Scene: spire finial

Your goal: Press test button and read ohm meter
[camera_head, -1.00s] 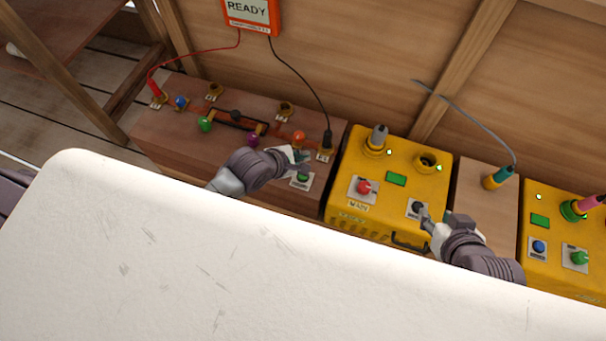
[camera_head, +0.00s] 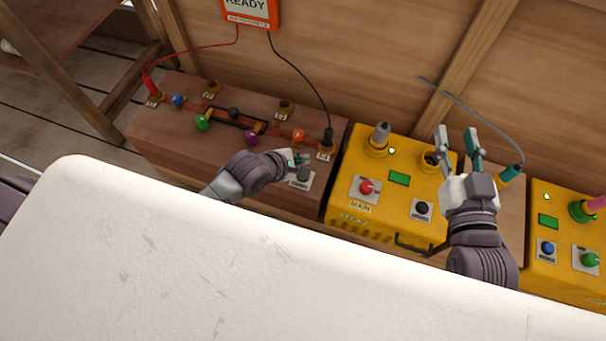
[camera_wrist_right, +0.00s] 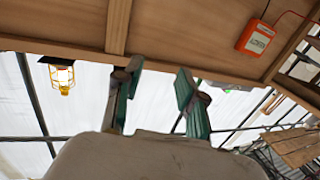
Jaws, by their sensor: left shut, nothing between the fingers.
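The orange ohm meter (camera_head: 252,10) hangs on the wooden wall at the top, cut off by the frame edge; its screen reads READY. It also shows in the right wrist view (camera_wrist_right: 256,37). A button on a white label plate (camera_head: 302,178), likely the test button, is at the right front of the brown wooden box. My left gripper (camera_head: 300,160) is shut and empty at this button; the button looks dark, and I cannot tell whether they touch. My right gripper (camera_head: 457,143) is open and empty, raised above the yellow box's right side; its fingers show in the wrist view (camera_wrist_right: 158,90).
The brown box (camera_head: 165,130) carries coloured knobs and sockets with red and black leads. A yellow box (camera_head: 375,222) with a red MAIN button (camera_head: 366,187) stands beside it. Another yellow box (camera_head: 570,275) is at the right. A white surface (camera_head: 200,270) fills the foreground.

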